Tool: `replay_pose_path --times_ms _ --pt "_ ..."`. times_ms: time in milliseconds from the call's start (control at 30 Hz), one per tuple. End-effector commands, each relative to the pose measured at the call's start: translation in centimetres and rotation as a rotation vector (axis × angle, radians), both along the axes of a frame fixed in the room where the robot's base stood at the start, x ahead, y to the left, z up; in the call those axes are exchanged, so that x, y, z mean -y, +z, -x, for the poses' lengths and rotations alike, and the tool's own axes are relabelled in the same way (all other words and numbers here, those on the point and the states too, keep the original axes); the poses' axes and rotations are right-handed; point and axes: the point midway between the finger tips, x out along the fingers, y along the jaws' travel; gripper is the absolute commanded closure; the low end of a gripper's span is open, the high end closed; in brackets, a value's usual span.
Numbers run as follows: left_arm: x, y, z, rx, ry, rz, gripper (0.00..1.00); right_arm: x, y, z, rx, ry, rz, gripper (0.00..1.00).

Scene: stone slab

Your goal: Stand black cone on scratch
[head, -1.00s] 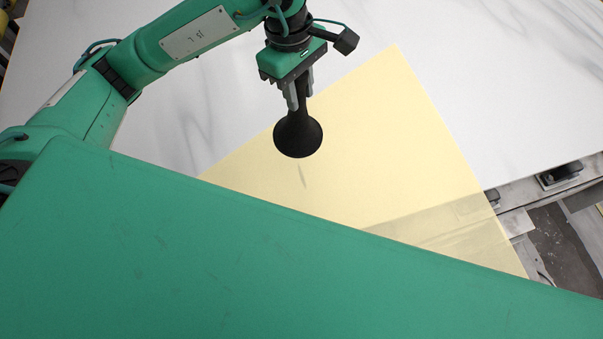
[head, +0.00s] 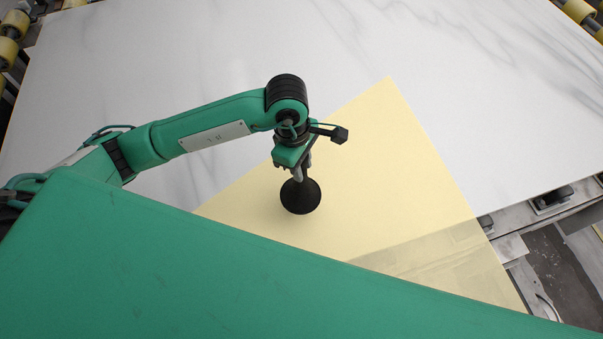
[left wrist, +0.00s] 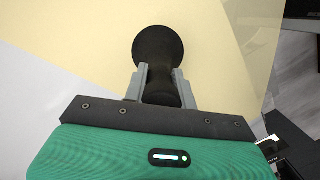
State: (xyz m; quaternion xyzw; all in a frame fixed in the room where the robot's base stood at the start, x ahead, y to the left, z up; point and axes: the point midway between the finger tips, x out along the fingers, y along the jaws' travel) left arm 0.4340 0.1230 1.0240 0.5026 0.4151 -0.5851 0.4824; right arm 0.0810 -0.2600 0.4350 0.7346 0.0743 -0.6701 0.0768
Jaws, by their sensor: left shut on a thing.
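The black cone (head: 301,199) has a narrow neck and a wide flared base. My left gripper (head: 299,176) is shut on its neck from above, wide end down, over the pale yellow sheet (head: 390,150). The cone looks roughly upright; I cannot tell whether its base touches the sheet. In the left wrist view the cone (left wrist: 158,45) sits between the two grey fingers of my left gripper (left wrist: 158,78). The scratch does not show in either current view; the cone may cover it. My right gripper is not in view.
The yellow sheet lies over the corner of a white, grey-veined stone slab (head: 470,90). Clamps and a metal frame (head: 545,203) run along the right edge. Yellow rollers (head: 10,52) stand at the far left. A large green surface fills the front.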

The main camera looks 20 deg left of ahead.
Motion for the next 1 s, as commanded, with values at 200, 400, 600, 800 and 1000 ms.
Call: replay_pose_path --times_ms 200,400,600,800,1000 --pt "0.0 -1.9 -0.1 0.001 0.001 0.0 1.0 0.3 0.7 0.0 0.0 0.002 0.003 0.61" --pt "0.0 -4.1 0.0 -0.003 0.002 -0.001 1.0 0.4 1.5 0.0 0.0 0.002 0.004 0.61" --pt "0.0 -6.2 0.0 0.001 0.0 0.0 1.0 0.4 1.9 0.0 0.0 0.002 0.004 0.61" --pt "0.0 -6.3 0.0 0.002 -0.001 0.0 1.0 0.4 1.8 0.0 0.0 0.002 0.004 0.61" --pt "0.0 -6.5 0.0 0.002 0.0 0.0 0.62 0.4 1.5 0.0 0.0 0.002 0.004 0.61"
